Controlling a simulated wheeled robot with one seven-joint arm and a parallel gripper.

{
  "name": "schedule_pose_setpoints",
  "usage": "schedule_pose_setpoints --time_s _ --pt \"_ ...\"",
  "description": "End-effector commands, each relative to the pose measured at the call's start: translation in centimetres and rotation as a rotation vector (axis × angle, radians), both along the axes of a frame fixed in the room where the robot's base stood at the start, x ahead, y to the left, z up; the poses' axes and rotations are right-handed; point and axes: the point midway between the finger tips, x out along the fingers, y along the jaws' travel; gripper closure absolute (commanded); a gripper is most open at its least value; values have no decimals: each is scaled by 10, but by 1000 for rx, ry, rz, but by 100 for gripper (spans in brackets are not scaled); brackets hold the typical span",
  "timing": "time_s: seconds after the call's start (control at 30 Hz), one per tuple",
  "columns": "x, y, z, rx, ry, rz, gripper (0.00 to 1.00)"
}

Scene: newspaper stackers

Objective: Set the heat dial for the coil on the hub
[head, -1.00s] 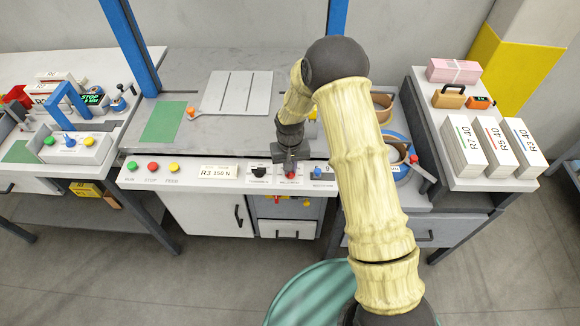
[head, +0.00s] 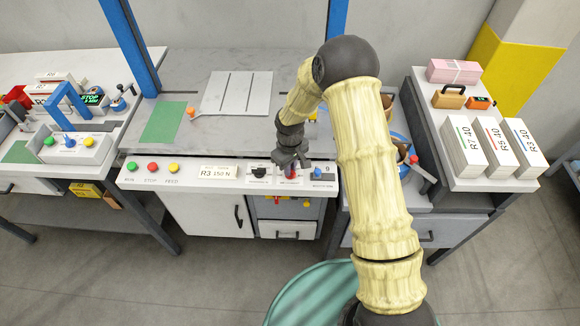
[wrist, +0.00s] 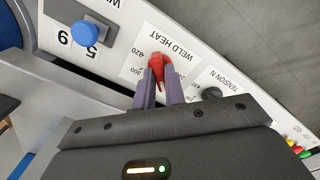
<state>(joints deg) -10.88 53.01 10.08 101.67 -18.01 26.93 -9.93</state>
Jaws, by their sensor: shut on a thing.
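The red weld heat dial (wrist: 155,62) sits on the white front panel (wrist: 205,45), beside printed WELD HEAT lettering and small scale numbers. My gripper (wrist: 161,85) is shut on the dial, one dark finger on each side. In the head view my gripper (head: 291,163) points down at the panel, and a bit of the red dial (head: 291,174) shows below it. A label reading R3 150 N (head: 216,172) is on the panel to the left. The coil and hub at the right are partly hidden behind my arm; a blue ring (head: 404,172) shows there.
A black tension knob (wrist: 212,94) and a blue knob (wrist: 87,47) flank the dial closely. Green, red and yellow buttons (head: 152,167) are at the panel's left. Stacked bundles (head: 488,146) stand on the right table. The worktop behind the panel is largely clear.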

Motion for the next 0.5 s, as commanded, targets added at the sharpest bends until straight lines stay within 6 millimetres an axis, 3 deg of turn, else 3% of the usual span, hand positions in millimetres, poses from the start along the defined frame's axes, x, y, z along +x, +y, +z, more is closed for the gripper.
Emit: schedule_pose_setpoints --time_s 0.27,0.3,0.4,0.5 --pt "1 1 1 3 -3 1 100" --pt "1 1 1 3 -3 1 86" --pt "1 1 1 2 -2 1 67" --pt "1 1 1 1 -1 0 66"
